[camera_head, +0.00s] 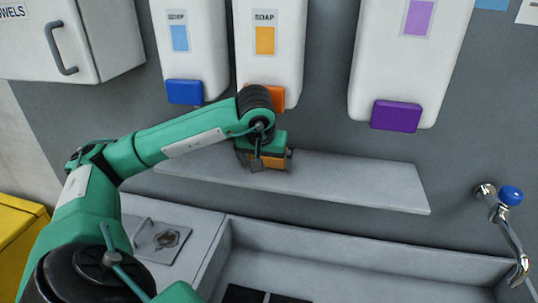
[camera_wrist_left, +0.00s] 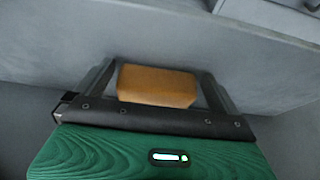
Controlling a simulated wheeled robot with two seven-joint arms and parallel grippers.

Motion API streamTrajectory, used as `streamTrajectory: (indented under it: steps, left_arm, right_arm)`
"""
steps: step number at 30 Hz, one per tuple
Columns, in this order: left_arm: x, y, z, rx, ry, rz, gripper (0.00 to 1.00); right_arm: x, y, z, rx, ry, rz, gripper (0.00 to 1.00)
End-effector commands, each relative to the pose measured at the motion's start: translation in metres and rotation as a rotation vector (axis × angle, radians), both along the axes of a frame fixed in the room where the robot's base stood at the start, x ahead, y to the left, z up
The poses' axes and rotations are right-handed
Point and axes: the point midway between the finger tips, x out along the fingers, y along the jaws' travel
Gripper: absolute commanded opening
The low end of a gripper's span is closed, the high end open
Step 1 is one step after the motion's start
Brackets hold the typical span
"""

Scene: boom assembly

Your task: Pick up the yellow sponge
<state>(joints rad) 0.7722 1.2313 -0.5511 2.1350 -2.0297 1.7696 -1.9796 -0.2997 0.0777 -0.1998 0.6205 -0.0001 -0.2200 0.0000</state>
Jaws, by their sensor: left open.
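The yellow sponge (camera_wrist_left: 157,86), orange-yellow and block-shaped, shows in the left wrist view between the two fingers of my left gripper (camera_wrist_left: 160,80). The fingers stand apart on its left and right sides, with a gap showing on each side. In the head view the sponge (camera_head: 267,160) is on the grey shelf (camera_head: 350,182), mostly hidden by my left gripper (camera_head: 266,158), which comes down over it from above. My left gripper is open. My right gripper is in neither view.
White soap dispensers (camera_head: 192,45) with blue, orange and purple (camera_head: 396,116) push-bars hang above the shelf. A sink (camera_head: 340,270) lies below, with a blue-knobbed tap (camera_head: 510,195) at right. A towel box (camera_head: 70,40) hangs upper left. The shelf's right part is clear.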

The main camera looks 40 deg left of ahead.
Motion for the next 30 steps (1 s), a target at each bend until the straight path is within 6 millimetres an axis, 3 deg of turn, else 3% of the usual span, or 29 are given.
streamTrajectory:
  steps: [2,6,9,30]
  left_arm:
    - [0.0,0.0,0.0001,0.0,0.0,0.0,1.0]
    - [-0.0001,0.0,0.0002,0.0,0.0,0.0,0.72]
    - [-0.0001,-0.0001,0.0003,0.0,0.0,0.001,0.65]
    - [-0.0066,0.0022,0.0066,0.001,-0.002,0.009,0.65]
  right_arm:
    - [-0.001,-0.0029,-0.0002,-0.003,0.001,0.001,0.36]
    - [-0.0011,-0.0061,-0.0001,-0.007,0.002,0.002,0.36]
    - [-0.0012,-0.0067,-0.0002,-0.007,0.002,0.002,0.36]
    - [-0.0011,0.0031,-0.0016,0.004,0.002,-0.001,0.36]
